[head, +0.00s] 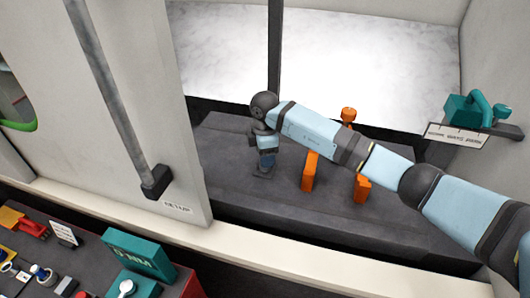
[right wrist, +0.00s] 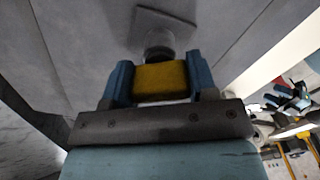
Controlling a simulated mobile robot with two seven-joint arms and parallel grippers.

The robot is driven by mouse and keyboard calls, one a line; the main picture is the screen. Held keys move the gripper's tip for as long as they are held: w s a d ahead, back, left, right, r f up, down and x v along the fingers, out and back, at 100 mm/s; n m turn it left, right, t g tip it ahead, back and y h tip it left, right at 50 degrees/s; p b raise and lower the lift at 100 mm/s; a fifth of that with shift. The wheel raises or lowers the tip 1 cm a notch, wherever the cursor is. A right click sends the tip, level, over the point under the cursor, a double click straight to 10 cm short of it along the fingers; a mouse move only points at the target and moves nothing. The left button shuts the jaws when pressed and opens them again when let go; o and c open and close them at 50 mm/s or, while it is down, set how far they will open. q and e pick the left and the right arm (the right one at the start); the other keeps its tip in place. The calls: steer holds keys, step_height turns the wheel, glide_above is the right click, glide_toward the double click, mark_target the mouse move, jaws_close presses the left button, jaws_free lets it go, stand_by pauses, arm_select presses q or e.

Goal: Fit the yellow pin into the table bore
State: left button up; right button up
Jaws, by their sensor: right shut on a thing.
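My right gripper (head: 264,172) reaches in from the right and points down over the dark grey table (head: 235,190). In the right wrist view its two blue fingers (right wrist: 160,82) are shut on the yellow block-like head of the pin (right wrist: 160,80). A round grey part (right wrist: 158,45) shows just past the yellow head, over or at a lighter grey square plate (right wrist: 160,30). I cannot tell whether it is seated in a bore; the bore's opening is hidden. The pin cannot be made out in the head view. My left gripper is not in view.
Two orange blocks (head: 310,171) (head: 361,188) stand on the table right of the gripper, with an orange knob (head: 348,115) behind. A white panel (head: 150,110) with a grey bar closes off the left. A teal device (head: 475,110) sits at the right. A teal box (head: 137,256) is at lower left.

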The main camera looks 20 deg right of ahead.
steer(key=o, duration=1)
step_height(320, 180, up, 14)
steer(key=shift+f+b, duration=0.1)
steer(key=shift+b, duration=0.8)
steer(key=shift+f, duration=0.1)
